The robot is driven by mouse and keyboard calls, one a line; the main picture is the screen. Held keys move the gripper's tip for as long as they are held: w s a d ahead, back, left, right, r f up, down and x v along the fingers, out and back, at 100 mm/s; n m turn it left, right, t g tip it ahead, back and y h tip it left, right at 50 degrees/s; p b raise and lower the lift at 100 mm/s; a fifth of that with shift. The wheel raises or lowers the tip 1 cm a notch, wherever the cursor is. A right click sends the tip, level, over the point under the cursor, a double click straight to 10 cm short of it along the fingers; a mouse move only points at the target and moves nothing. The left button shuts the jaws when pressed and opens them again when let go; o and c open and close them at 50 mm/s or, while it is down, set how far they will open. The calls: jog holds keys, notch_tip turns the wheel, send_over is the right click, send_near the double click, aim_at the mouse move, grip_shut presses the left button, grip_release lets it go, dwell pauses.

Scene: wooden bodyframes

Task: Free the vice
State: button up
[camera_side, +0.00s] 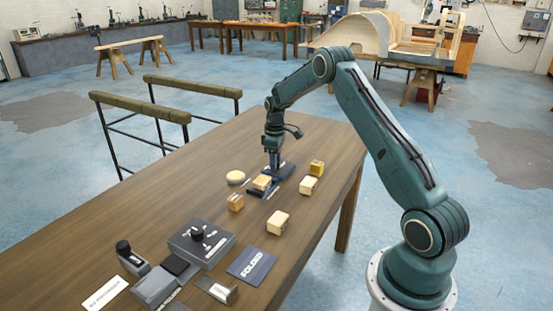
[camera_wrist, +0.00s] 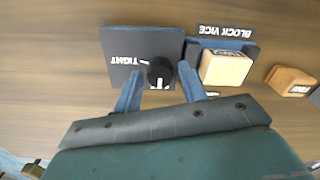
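The block vice (camera_wrist: 115,45) is a dark blue-grey unit with a black round knob (camera_wrist: 159,72) and the word TIGHT on its top. A pale wooden block (camera_wrist: 226,68) sits in its jaw beside the knob, next to the BLOCK VICE label (camera_wrist: 225,32). In the side view the vice (camera_side: 285,171) is under my gripper (camera_side: 273,166), with the block (camera_side: 262,182) in front. In the wrist view my gripper (camera_wrist: 160,80) is open, one finger on each side of the knob, with small visible gaps. The knob is hidden in the side view.

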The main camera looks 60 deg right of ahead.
jog(key=shift+o, duration=0.4)
notch_tip(320, 180, up, 14)
dwell(0.7)
